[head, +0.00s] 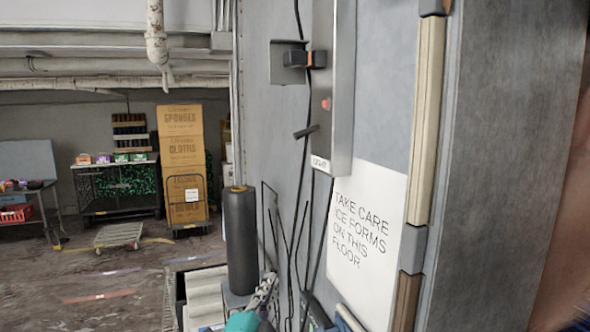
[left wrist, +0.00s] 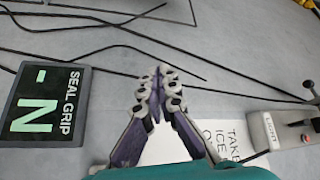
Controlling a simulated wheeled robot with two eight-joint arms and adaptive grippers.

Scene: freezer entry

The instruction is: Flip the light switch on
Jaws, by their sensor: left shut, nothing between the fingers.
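The light switch is a tall grey metal box (head: 340,90) on the wall in the head view, with a small label reading LIGHT near its bottom. A dark lever (head: 306,131) sticks out to its left, and a red button or lamp (head: 326,104) sits above the label. In the left wrist view the switch box (left wrist: 268,131) is at the right edge with its lever (left wrist: 303,123). My left gripper (head: 271,280) is low in the head view, below the box and apart from it. In the left wrist view its fingertips (left wrist: 158,76) are together and empty, left of the switch.
A white floor-ice warning sign (head: 365,228) is below the box. Black cables hang along the wall. A SEAL GRIP sign (left wrist: 48,103) is at left in the left wrist view. A dark cylinder (head: 240,240) stands near my left gripper. Stacked cartons (head: 182,150) are far behind.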

